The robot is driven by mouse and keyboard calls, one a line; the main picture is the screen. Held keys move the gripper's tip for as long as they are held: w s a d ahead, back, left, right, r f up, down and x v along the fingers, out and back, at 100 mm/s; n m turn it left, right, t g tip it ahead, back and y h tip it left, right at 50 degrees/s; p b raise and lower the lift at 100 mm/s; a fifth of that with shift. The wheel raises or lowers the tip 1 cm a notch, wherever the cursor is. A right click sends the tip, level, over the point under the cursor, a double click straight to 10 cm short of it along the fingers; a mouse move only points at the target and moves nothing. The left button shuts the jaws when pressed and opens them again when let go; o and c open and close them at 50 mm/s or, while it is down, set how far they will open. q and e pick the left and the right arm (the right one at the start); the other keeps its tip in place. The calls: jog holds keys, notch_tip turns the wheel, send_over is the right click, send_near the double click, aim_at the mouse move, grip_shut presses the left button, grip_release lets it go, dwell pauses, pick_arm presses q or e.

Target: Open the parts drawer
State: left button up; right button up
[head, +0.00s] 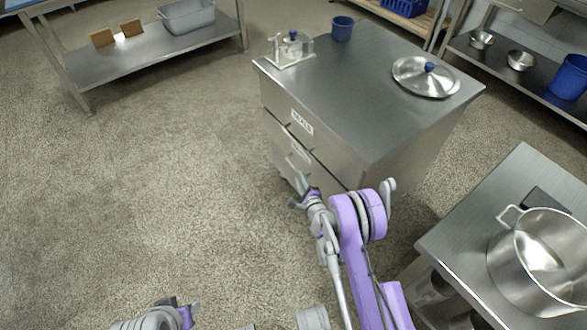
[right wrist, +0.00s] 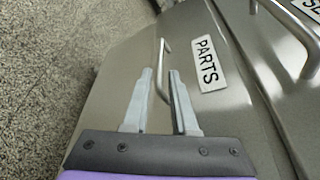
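The parts drawer (right wrist: 225,110) is a grey metal front with a white PARTS label (right wrist: 207,63) in the right wrist view. Its bar handle (right wrist: 164,52) stands between the two fingers of my right gripper (right wrist: 160,78). The fingers are apart, with gaps beside the bar. In the head view my right gripper (head: 303,188) is at the lower front of the steel cabinet (head: 350,90) and hides much of the drawer there. My left gripper (head: 180,313) is at the bottom edge, away from the cabinet, partly cut off; its opening is unclear.
The drawer above has a label (head: 302,121) and its own bar handle (right wrist: 292,35). A table with a pot (head: 540,260) is at right. The floor at left is clear.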

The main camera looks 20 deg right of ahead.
aim_at(296, 170)
jog(key=b+x, duration=0.1)
jog(key=x, duration=0.6)
jog(key=shift+w, duration=0.1)
grip_shut()
dwell(1.2)
